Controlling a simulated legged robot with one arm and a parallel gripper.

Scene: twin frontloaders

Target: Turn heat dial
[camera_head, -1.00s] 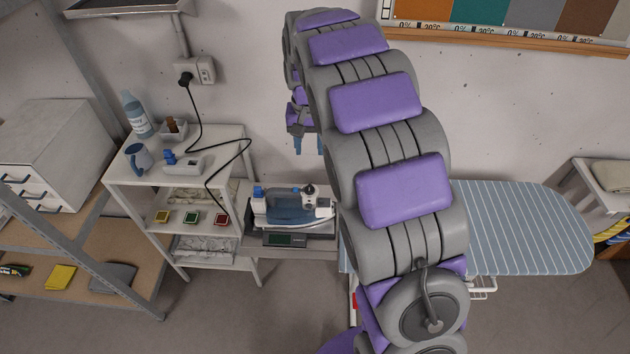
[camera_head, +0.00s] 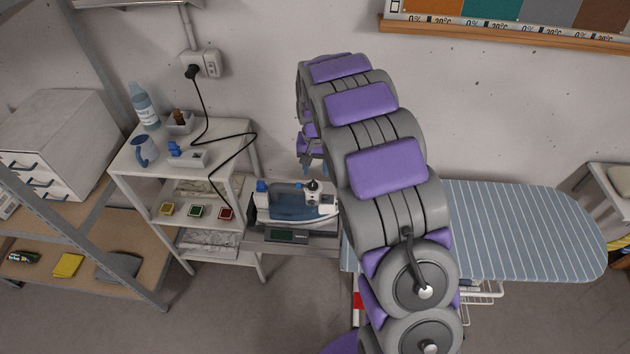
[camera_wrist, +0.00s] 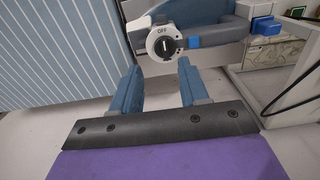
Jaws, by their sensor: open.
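The heat dial (camera_wrist: 165,44) is a round white ring with a dark centre knob and a white mark, labelled "OFF" at its upper edge in the wrist view. It sits on the blue and white iron (camera_wrist: 207,30). In the head view the iron (camera_head: 290,204) rests on a grey stand with a small dark display, and the dial (camera_head: 313,187) shows small on its top. My gripper (camera_wrist: 158,75) is open and empty, with blue fingers on either side below the dial in the wrist view, apart from it. In the head view my gripper (camera_head: 312,167) hangs above the iron, partly hidden by my arm.
A striped ironing board (camera_head: 520,235) is right of the iron. A white shelf unit (camera_head: 130,170) on the left holds a bottle (camera_head: 145,108), a blue mug (camera_head: 144,150) and small items. A black cord (camera_head: 237,150) runs from the wall socket (camera_head: 203,64) past the shelf.

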